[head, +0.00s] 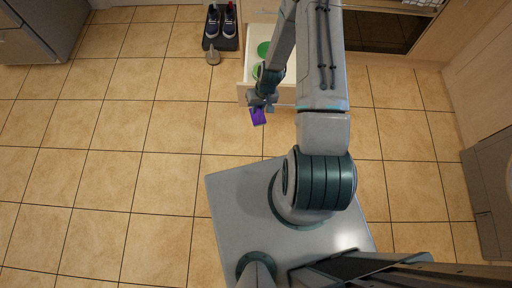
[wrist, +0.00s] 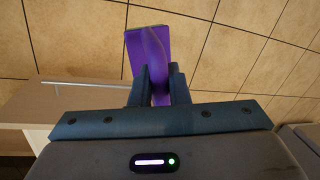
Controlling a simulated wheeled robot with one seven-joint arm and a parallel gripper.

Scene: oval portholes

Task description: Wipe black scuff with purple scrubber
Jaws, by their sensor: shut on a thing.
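The purple scrubber (head: 258,117) is held in my gripper (head: 262,101), low in front of an open drawer. In the wrist view the purple scrubber (wrist: 147,50) sticks out beyond the fingertips, and my gripper (wrist: 158,90) is shut on its narrow middle part. The scrubber is over the tiled floor and appears apart from it. I cannot make out a black scuff in either view.
An open white drawer (head: 251,72) stands just behind my gripper, with green round items (head: 263,49) inside. The tiled floor to the left is clear.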

